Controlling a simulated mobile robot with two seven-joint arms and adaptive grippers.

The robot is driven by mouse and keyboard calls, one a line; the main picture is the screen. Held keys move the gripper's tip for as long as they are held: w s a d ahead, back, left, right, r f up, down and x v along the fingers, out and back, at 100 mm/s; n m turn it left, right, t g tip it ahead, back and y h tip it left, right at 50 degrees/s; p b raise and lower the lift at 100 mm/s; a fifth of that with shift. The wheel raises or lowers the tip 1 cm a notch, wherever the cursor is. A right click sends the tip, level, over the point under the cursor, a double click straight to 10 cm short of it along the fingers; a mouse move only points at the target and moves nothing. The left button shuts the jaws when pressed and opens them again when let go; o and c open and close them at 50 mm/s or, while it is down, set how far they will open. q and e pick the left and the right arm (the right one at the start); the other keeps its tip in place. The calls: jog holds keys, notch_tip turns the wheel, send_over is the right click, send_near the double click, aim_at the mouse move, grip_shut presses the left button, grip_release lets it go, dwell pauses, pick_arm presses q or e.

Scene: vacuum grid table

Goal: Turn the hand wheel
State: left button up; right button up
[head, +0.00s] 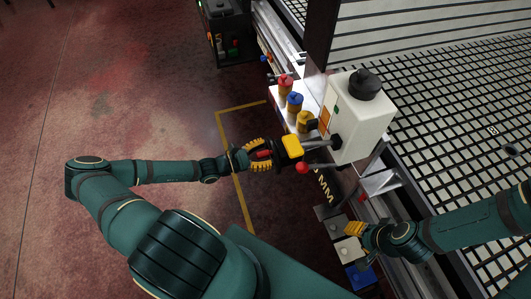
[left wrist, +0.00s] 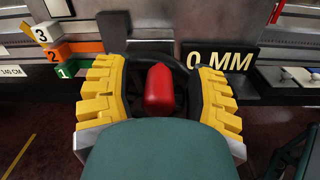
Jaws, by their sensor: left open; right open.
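In the left wrist view, the dark hand wheel (left wrist: 182,61) stands behind a red grip (left wrist: 160,88) that points toward the camera. My left gripper (left wrist: 161,100) is open, with one yellow ridged finger on each side of the red grip and visible gaps to it. In the head view my left gripper (head: 274,153) is at the table's side, beside the white box, with red showing between its fingers; the wheel is mostly hidden there. My right gripper (head: 362,243) is open at the lower right, over small coloured blocks, away from the wheel.
A white box (head: 360,110) with a black knob stands on the table's edge. Red, blue and yellow knobs (head: 295,104) line up beside it. A lever with a red ball (head: 302,168) sticks out close to my left gripper. The red floor at left is clear.

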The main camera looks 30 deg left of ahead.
pick_arm(q)
jog(key=shift+w+d, duration=0.1)
grip_shut()
jog(key=shift+w+a+r+n+p, duration=0.45)
jog(key=shift+n+p, duration=0.55)
jog(key=shift+p, duration=0.25)
jog(key=shift+w+a+f+n+p, duration=0.25)
jog(key=shift+a+n+p, duration=0.1)
jog(key=shift+n, duration=0.55)
grip_release()
